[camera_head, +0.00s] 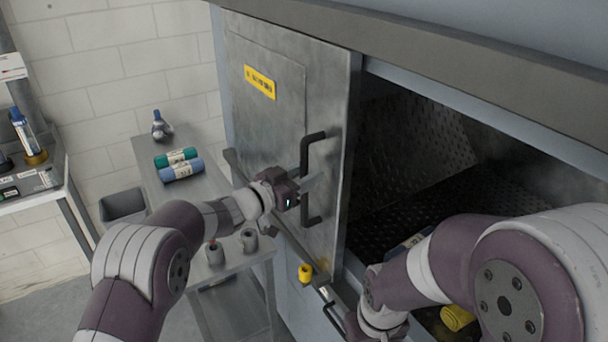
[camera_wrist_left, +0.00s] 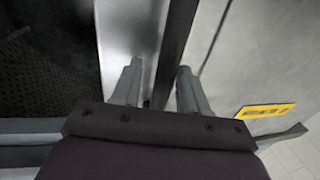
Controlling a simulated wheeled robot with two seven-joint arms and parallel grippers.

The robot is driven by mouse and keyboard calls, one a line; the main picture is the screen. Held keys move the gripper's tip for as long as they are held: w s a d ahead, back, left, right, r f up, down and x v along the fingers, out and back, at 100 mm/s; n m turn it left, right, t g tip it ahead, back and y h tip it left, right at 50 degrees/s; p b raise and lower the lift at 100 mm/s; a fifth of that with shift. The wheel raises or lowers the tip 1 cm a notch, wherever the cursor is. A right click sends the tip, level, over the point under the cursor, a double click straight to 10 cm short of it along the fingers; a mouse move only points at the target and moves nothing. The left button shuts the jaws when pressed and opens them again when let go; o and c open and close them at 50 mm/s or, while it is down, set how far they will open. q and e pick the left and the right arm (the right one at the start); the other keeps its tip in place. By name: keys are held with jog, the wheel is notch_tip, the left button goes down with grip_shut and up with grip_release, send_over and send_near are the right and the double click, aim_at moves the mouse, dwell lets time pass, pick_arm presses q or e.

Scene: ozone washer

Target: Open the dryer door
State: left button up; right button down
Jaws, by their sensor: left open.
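The dryer door (camera_head: 285,75) is a grey metal panel with a yellow label. It covers the left part of the machine front, and the dark chamber (camera_head: 420,150) is exposed to its right. A black bar handle (camera_head: 309,146) stands upright near the door's right edge. My left gripper (camera_head: 300,187) is at the handle. In the left wrist view its open fingers (camera_wrist_left: 158,88) lie on both sides of the black handle bar (camera_wrist_left: 174,45); contact cannot be told. My right gripper is at the bottom, with only its body partly visible and its fingers hidden.
A metal side table (camera_head: 150,165) on the left holds rolled towels (camera_head: 178,165), a bottle (camera_head: 161,126) and small grey cups (camera_head: 215,252). A yellow knob (camera_head: 305,273) sits below the door. A yellow item (camera_head: 457,317) lies at the lower right.

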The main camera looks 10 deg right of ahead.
pick_arm(q)
jog(key=shift+f, duration=0.1)
jog(key=shift+s+a+f+b, duration=0.1)
jog(key=shift+s+a+b, duration=0.05)
jog(key=shift+a+b, duration=0.2)
jog(key=b+v, duration=0.4)
jog(key=v, duration=0.8)
jog(key=shift+s+d, duration=0.1)
